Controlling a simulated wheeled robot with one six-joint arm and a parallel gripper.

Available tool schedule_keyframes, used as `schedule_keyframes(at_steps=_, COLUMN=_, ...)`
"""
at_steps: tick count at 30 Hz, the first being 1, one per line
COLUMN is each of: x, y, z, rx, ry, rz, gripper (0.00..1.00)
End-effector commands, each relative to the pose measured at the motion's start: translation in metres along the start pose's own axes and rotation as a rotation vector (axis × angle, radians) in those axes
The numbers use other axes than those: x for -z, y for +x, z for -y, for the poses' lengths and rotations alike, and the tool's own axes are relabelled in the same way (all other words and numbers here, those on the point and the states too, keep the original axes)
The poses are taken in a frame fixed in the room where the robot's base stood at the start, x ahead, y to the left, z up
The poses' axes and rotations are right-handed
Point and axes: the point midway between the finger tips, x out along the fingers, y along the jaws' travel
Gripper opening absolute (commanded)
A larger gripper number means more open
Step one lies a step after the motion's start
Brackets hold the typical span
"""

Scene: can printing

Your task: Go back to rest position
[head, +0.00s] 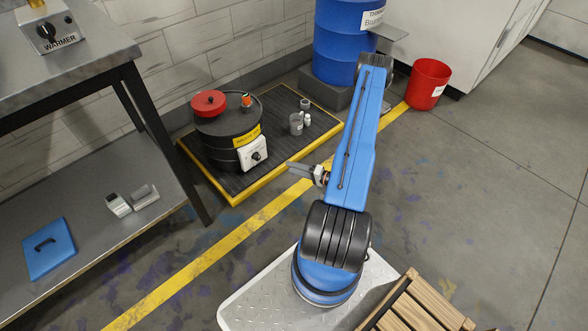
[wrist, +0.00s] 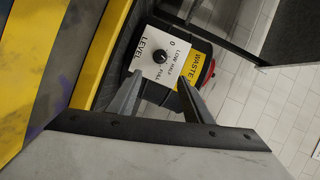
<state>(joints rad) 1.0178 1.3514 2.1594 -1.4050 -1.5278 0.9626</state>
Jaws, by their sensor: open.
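My gripper (head: 292,166) is at the middle of the head view, beside my blue arm, with its fingers pointing left toward the black waste drum (head: 217,131). In the wrist view my gripper (wrist: 158,87) shows two dark fingers spread apart with nothing between them. Beyond the fingers is the drum's white level panel (wrist: 160,58) with a black knob. The yellow waste label (wrist: 197,62) is beside it. The gripper looks apart from the drum.
The drum stands on a dark mat with a yellow edge (head: 232,200), with small containers (head: 297,122). A blue barrel (head: 340,45) and red bucket (head: 427,83) stand behind. A metal table (head: 95,45) is at left, wooden slats (head: 415,305) at front. Floor at right is clear.

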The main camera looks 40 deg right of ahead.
Motion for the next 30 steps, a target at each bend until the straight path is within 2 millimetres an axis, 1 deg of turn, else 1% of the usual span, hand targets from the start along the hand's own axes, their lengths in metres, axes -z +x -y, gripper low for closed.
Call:
schedule_keyframes(at_steps=15, x=0.0, y=0.0, z=0.0, rx=0.0, ry=0.0, rz=0.0, gripper=0.46)
schedule_keyframes(at_steps=18, x=0.003, y=0.002, z=0.002, rx=-0.008, ry=-0.011, rz=0.003, gripper=0.46)
schedule_keyframes(at_steps=23, x=0.018, y=0.014, z=0.011, rx=-0.068, ry=-0.085, rz=0.03, gripper=0.46)
schedule_keyframes(at_steps=30, x=0.056, y=0.04, z=0.037, rx=-0.223, ry=-0.265, rz=0.087, gripper=0.46)
